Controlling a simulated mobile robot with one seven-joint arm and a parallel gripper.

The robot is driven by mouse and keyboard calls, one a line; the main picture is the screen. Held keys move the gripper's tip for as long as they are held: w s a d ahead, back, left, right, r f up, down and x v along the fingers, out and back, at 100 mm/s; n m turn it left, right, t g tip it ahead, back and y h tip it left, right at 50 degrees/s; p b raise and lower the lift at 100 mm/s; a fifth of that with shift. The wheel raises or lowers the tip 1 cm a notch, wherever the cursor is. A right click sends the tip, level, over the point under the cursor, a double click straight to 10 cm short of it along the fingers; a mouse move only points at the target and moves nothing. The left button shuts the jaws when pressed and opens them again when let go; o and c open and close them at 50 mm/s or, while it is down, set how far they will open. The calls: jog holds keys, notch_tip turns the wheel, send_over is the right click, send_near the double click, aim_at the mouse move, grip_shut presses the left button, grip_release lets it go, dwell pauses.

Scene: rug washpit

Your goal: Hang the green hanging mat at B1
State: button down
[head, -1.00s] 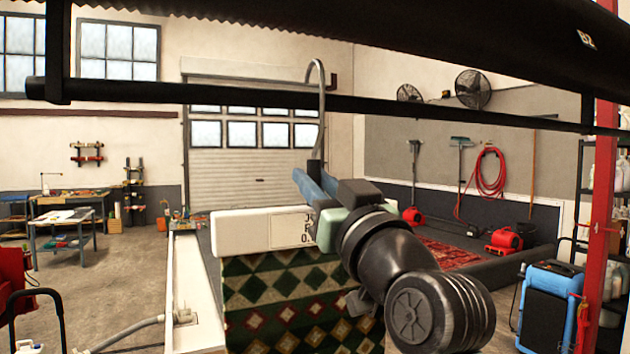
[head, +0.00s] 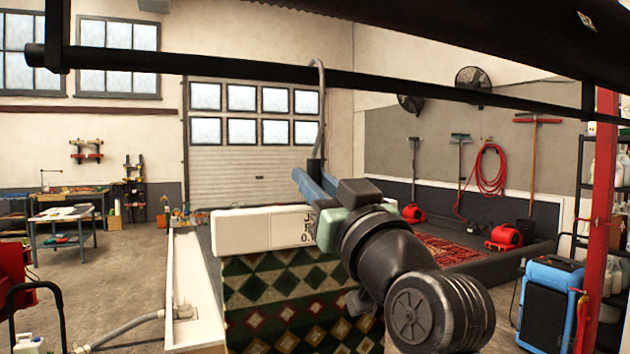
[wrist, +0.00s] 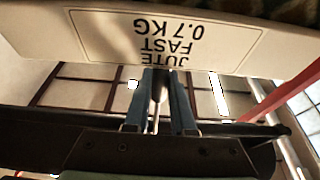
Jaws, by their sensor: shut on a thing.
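The green hanging mat (head: 280,300), with a diamond pattern, hangs upright below a white header bar (head: 262,229) printed in black. The header also shows in the wrist view (wrist: 120,30), reading "JUTE FAST 0.7 KG" upside down. A grey hook (head: 321,110) rises above it. My gripper (head: 312,185), with blue fingers, is shut on the hook's stem. A dark rail (head: 200,66) crosses behind or near the hook's top; I cannot tell whether they touch. A higher dark beam (head: 480,30) carries a label (head: 586,21) that looks like B2. No B1 label is visible.
A red post (head: 598,200) and a blue machine (head: 550,300) stand at the right. A white trough edge (head: 185,290) runs at left of the mat. Worktables (head: 65,225) are far left. The floor (head: 130,270) between is partly clear.

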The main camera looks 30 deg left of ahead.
jog(key=c, duration=0.7)
grip_release()
jog(key=shift+s+r, duration=0.1)
jog(key=shift+r, duration=0.05)
jog(key=shift+f, duration=0.2)
jog(key=shift+s+d+f+b, duration=0.15)
jog(key=shift+d+f+b, duration=0.1)
jog(key=shift+d+b, duration=0.1)
jog(key=s+d+m+t+h+b, duration=0.2)
jog(key=s+d+m+t+h, duration=0.1)
jog(key=d, duration=0.4)
jog(key=s+d+f+m+t+h+b, duration=0.1)
jog(key=s+d+m+t+h, duration=0.3)
jog(key=s+d+t+h, duration=0.2)
jog(key=s+d+m+t+h+b, duration=0.2)
jog(key=s+d+m+t+h, duration=0.1)
jog(key=s+d+h, duration=0.4)
jog(key=shift+d+f+t+h+b, duration=0.35)
jog(key=shift+d+t+h, duration=0.35)
jog(key=shift+d+t, duration=0.15)
jog(key=shift+w+a, duration=0.1)
